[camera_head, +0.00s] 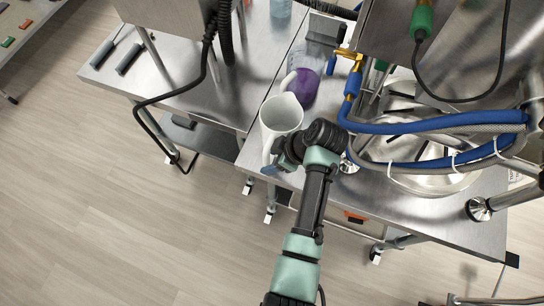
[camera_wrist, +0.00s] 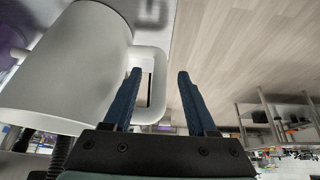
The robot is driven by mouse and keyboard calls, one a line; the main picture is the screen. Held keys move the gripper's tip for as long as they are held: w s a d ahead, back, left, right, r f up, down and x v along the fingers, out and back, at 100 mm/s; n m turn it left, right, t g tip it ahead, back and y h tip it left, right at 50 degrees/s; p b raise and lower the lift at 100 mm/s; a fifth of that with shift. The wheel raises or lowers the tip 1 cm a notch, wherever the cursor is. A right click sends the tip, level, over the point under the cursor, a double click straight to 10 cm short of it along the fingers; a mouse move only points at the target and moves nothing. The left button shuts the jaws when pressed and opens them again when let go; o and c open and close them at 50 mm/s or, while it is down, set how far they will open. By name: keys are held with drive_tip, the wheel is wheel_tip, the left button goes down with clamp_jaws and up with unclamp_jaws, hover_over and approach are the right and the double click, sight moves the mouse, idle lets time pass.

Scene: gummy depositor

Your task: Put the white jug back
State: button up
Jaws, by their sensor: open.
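The white jug (camera_head: 281,114) stands upright on the near left corner of the steel table. In the head view its handle points toward the bottom of the picture, near my gripper (camera_head: 270,169). In the wrist view the jug (camera_wrist: 70,65) fills the left side, with its handle at its right. My gripper (camera_wrist: 160,95) is open. Its left finger overlaps the handle in the picture, and its right finger is out to the right over the floor. Nothing is seen held. I cannot tell whether the left finger touches the handle or passes through its opening.
A purple jug (camera_head: 303,88) stands just behind the white one. Blue hoses (camera_head: 440,125) and a round steel vessel (camera_head: 425,181) are to the right. A second steel table (camera_head: 185,95) with a black cable is to the left. The floor (camera_head: 130,230) in front is clear.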

drive_tip(key=b+v, duration=0.2)
drive_tip(key=v, duration=1.1)
